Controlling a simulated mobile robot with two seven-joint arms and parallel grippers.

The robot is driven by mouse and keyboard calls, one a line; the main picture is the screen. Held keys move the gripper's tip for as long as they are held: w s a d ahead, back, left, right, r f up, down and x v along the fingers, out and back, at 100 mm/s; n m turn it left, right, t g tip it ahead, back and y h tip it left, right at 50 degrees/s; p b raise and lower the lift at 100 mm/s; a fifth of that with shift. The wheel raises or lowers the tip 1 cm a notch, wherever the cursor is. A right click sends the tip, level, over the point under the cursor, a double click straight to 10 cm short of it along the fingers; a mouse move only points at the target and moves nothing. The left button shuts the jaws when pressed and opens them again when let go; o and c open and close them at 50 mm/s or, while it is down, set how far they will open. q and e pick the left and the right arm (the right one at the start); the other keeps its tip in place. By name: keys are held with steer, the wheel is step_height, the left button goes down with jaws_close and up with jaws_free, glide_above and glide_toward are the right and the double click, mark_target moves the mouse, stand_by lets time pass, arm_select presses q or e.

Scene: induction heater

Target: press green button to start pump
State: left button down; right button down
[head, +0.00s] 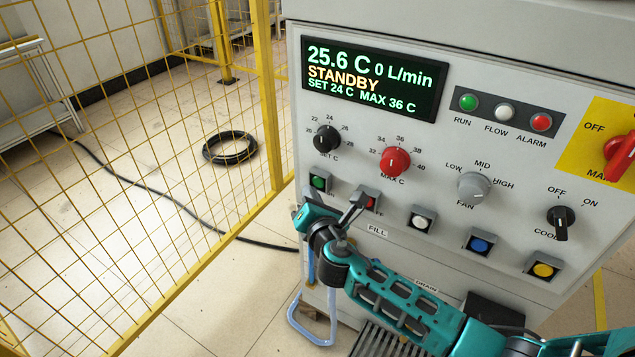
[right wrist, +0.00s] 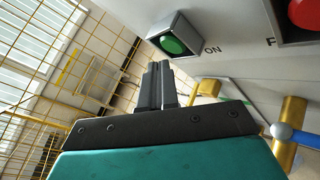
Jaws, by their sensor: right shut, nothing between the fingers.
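The green button (head: 319,182) sits in a square housing at the left end of the button row on the heater's front panel. It also shows in the right wrist view (right wrist: 173,45), with "ON" beside it. My right gripper (head: 314,212) is just below the green button in the head view; its fingertips are hard to make out there. In the right wrist view its fingers (right wrist: 157,68) are shut and empty, pointing toward the green button, with a gap seeming to remain. The display (head: 374,78) reads STANDBY and 0 L/min. My left gripper is not in view.
The red button (head: 371,201) is close to the right of the green one, partly covered by my right arm. White (head: 421,220), blue (head: 480,244) and yellow (head: 543,270) buttons continue the row. Knobs (head: 396,161) sit above. A yellow mesh fence (head: 270,100) stands at left.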

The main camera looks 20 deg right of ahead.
stand_by(0.3)
steer(key=shift+w+d, duration=0.1)
steer(key=shift+w+d, duration=0.2)
steer(key=shift+d, duration=0.05)
stand_by(0.6)
steer(key=shift+w+d, duration=0.35)
steer(key=shift+d, duration=0.1)
stand_by(0.6)
steer(key=shift+s+a+r, duration=0.1)
steer(key=shift+s+a, duration=0.5)
steer(key=shift+a, duration=0.1)
steer(key=shift+a, duration=0.1)
